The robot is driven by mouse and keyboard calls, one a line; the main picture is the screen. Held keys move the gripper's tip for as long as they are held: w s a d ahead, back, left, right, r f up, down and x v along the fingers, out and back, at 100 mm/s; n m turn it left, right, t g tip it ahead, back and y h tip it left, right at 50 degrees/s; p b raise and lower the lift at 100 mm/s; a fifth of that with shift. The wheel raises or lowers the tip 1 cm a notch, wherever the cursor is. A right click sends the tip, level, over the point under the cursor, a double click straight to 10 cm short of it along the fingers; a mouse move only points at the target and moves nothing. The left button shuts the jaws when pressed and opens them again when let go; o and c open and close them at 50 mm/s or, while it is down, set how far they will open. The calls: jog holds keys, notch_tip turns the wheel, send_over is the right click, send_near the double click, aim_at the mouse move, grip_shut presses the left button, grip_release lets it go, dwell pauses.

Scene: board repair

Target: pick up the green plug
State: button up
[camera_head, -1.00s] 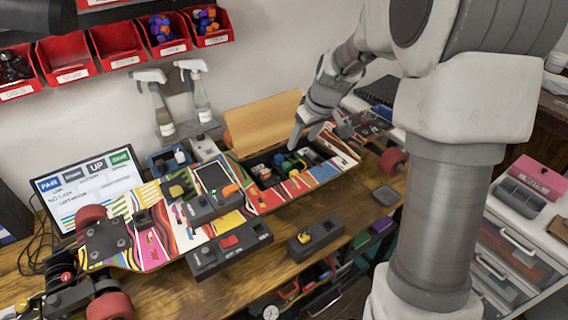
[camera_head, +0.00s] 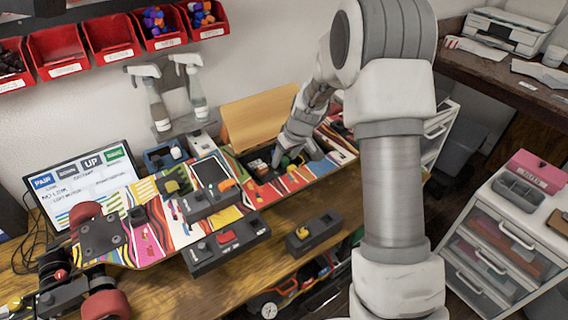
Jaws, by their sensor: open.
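The colourful skateboard-like board (camera_head: 150,240) lies on the wooden bench with an open dark compartment in its right part. A small green piece (camera_head: 285,162), likely the green plug, shows in the compartment among other small parts; its shape is too small to make out. My gripper (camera_head: 295,160) is open and points down over the compartment, with its fingers spread on either side of the green piece. I cannot tell whether the fingers touch it. The gripper and arm hide much of the compartment.
A tan panel (camera_head: 262,118) stands up behind the compartment. Spray bottles (camera_head: 157,103) and a screen (camera_head: 85,185) stand farther left. Black boxes (camera_head: 225,243) sit at the board's front edge. A drawer unit (camera_head: 505,235) stands at the right.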

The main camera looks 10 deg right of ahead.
aim_at(286, 160)
jog(key=shift+f, duration=0.1)
jog(key=shift+c, duration=0.2)
grip_shut()
jog(key=shift+w+r, duration=0.1)
jog(key=shift+r, duration=0.35)
notch_tip(286, 160, up, 4)
jog(key=shift+d+f+p, duration=0.15)
jog(key=shift+p, duration=0.2)
jog(key=s+d+r, duration=0.1)
jog(key=d+r, duration=0.1)
jog(key=d, duration=0.1)
jog(key=s+d+r, duration=0.2)
jog(key=d, duration=0.2)
jog(key=s+d+r, duration=0.2)
jog(key=d, duration=0.1)
jog(key=shift+d+r, duration=0.15)
jog(key=shift+r, duration=0.05)
